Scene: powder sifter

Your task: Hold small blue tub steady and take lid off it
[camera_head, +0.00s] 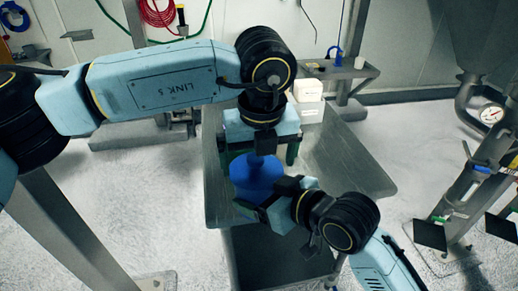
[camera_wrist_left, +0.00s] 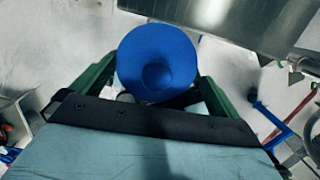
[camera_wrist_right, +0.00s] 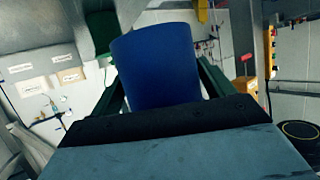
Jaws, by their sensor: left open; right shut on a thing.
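The small blue tub (camera_wrist_right: 155,68) stands out between the green fingers of my right gripper (camera_wrist_right: 158,85), which is shut on its side. In the head view the right gripper (camera_head: 268,204) reaches the tub from the lower right. The round blue lid (camera_wrist_left: 150,45), with a raised knob in its middle, faces the left wrist camera; it shows in the head view (camera_head: 252,173). My left gripper (camera_head: 260,157) is open above the lid, its green fingers spread to either side. The seam between lid and tub cannot be made out.
A steel table (camera_head: 350,172) lies under and behind the grippers, its right part clear. A white box (camera_head: 309,101) stands behind the left gripper. A steel frame with a gauge (camera_head: 491,114) stands at the right.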

